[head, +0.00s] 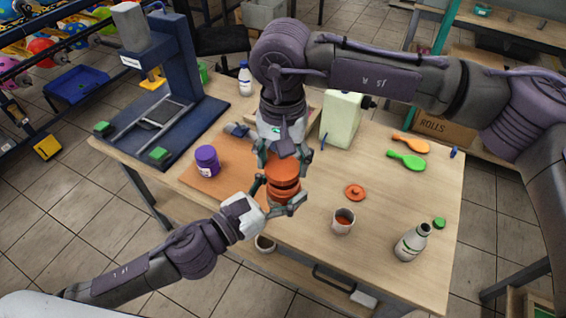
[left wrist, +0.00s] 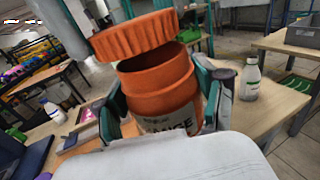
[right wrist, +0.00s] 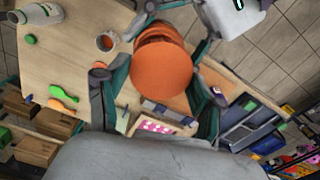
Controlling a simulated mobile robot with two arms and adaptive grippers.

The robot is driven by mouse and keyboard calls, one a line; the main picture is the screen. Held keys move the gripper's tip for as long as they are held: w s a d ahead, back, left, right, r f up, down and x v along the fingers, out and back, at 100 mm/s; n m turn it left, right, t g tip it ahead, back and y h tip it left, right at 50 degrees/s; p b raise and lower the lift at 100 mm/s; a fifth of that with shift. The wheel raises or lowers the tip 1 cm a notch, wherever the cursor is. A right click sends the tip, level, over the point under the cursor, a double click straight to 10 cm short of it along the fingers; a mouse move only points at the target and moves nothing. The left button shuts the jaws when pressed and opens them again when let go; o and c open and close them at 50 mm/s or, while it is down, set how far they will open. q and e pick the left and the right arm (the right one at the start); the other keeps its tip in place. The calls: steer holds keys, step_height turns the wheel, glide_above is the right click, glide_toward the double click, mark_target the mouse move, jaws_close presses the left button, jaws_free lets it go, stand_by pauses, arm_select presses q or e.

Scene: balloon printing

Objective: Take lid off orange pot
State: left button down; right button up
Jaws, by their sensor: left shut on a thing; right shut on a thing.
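The orange pot (head: 284,191) is upright near the table's front edge. Its dark open mouth shows in the left wrist view, with the pot body (left wrist: 163,92) below. Its ribbed orange lid (left wrist: 132,36) is tilted and lifted off the rim, still close above it. The lid also fills the middle of the right wrist view (right wrist: 162,70). My left gripper (head: 277,200) is shut around the pot body from the front. My right gripper (head: 281,160) points down from above and is shut on the lid.
A purple jar (head: 207,160) stands left on the orange mat (head: 228,178). A small orange lid (head: 355,192), a cup (head: 343,221) and a white bottle (head: 412,242) are to the right. A pale green container (head: 342,118) stands behind.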

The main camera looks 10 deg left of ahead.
mark_target(249, 179)
arm_select(q)
steer(key=shift+w, duration=0.1)
arm_select(e)
steer(key=shift+r, duration=0.15)
